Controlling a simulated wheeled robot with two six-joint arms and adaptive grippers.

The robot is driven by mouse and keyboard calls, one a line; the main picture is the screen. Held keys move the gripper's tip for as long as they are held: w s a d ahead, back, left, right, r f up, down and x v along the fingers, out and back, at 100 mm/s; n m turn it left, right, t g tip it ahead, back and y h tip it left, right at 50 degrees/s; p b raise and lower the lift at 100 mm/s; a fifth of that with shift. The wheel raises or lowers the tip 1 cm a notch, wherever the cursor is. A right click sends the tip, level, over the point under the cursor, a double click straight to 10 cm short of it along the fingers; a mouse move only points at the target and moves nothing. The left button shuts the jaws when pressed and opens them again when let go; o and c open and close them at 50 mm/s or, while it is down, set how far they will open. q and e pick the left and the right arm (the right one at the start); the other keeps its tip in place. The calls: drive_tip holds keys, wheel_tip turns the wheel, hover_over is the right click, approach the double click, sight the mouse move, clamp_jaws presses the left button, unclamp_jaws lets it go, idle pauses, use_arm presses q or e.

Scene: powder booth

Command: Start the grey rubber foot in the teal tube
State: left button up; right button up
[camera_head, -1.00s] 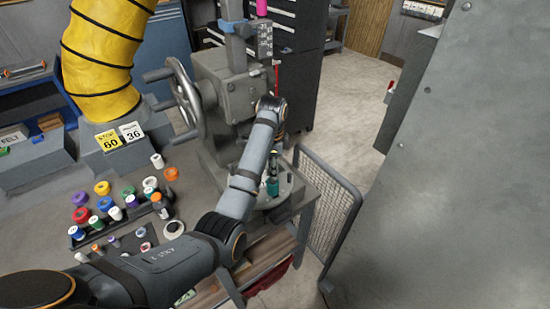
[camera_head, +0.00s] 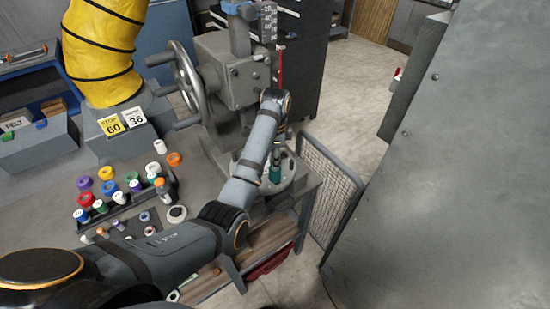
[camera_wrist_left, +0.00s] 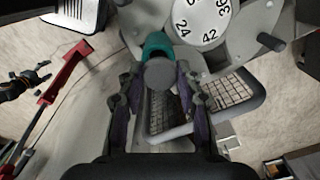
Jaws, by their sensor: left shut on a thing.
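The teal tube (camera_head: 274,173) stands upright on the round plate of the grey press. In the left wrist view the teal tube (camera_wrist_left: 157,43) shows just beyond the grey rubber foot (camera_wrist_left: 159,75), a round grey disc. My left gripper (camera_wrist_left: 160,84) is shut on the grey foot, its fingers on either side. The foot overlaps the tube's near end in this view; I cannot tell whether it has entered the tube. In the head view my left gripper (camera_head: 277,147) is small and above the tube, and the foot is not clear there.
The grey press (camera_head: 235,75) with its handwheel (camera_head: 187,75) stands behind my left arm. A mesh guard (camera_head: 328,190) is right of the plate. A dark tray (camera_head: 125,210) with several coloured rolls lies left. A numbered dial (camera_wrist_left: 207,20) is close beside the tube.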

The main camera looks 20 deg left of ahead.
use_arm(q)
drive_tip(key=shift+f, duration=0.25)
use_arm(e)
drive_tip(key=shift+s, duration=0.35)
use_arm(q)
drive_tip(key=shift+f, duration=0.6)
drive_tip(key=o, duration=1)
